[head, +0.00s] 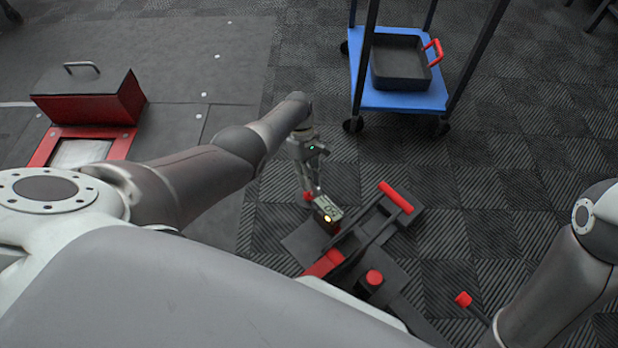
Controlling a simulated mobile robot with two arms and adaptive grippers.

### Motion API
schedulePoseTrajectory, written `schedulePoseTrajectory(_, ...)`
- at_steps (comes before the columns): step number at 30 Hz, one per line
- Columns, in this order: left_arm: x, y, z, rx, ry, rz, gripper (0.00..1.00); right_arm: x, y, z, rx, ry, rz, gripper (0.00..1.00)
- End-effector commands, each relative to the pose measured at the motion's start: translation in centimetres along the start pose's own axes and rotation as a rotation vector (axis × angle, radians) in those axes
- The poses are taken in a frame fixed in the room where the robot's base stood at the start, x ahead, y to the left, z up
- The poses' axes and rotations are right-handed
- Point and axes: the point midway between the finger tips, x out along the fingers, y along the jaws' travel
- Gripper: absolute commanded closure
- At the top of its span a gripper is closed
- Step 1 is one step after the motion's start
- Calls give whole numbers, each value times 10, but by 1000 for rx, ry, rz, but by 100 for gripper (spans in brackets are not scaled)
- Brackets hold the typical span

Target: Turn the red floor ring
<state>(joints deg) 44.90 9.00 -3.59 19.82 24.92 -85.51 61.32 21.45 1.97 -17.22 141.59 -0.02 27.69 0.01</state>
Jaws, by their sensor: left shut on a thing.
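My left gripper (309,188) reaches down to the floor device at the middle of the head view. Its fingers are shut on a small red part (307,196), which I take for the red floor ring. The fingers hide most of it, so its full shape and turn cannot be told. Right beside the fingers is a small dark box (328,207) with a lit yellow lamp. My right arm shows at the lower right, but its gripper is not in view.
The dark floor device has a red bar handle (396,197) and a red knob (374,277). A red-tipped lever (463,299) is near my right arm. A blue cart (400,99) holds a dark tray (399,63). A red box (88,100) stands at left.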

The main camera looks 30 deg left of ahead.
Motion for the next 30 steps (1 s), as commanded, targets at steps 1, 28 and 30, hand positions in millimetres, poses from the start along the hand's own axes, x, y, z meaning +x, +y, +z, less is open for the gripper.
schedulePoseTrajectory(1, 1, 0, 0, 14, 2, -6, 100, 1, 0, -2, 0, 9, -1, 60)
schedulePoseTrajectory(28, 0, 0, 1, 46, 10, -19, 65, 3, 0, -3, -1, 16, 0, 60)
schedulePoseTrajectory(30, 0, 0, 0, 45, 10, -19, 65, 3, 0, -3, -1, 16, 0, 60)
